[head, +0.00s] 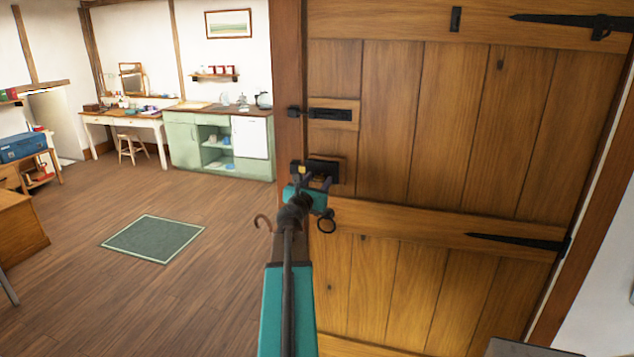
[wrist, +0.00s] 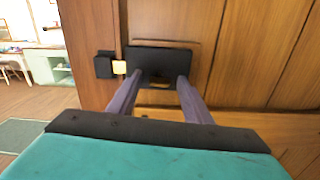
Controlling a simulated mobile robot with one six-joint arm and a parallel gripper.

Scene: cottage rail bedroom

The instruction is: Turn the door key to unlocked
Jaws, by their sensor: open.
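The wooden plank door (head: 440,130) fills the right of the head view and stands in its frame. A black lock box (head: 328,165) is mounted near its left edge; it also shows in the wrist view (wrist: 175,58). A pale bolt piece (wrist: 119,67) spans between the lock box and a black keeper (wrist: 104,66) on the frame. A small brassy piece, apparently the key (wrist: 160,85), shows low on the lock between my fingertips; its angle is unclear. My gripper (head: 317,179) is open, its two fingers (wrist: 160,78) at the lock on either side of that piece. Contact cannot be told.
A black ring handle (head: 327,222) hangs below the lock. A black slide bolt (head: 330,114) sits above it. Open wooden floor with a green mat (head: 153,238) lies left. A green cabinet (head: 187,155) and white desk (head: 150,125) stand at the back.

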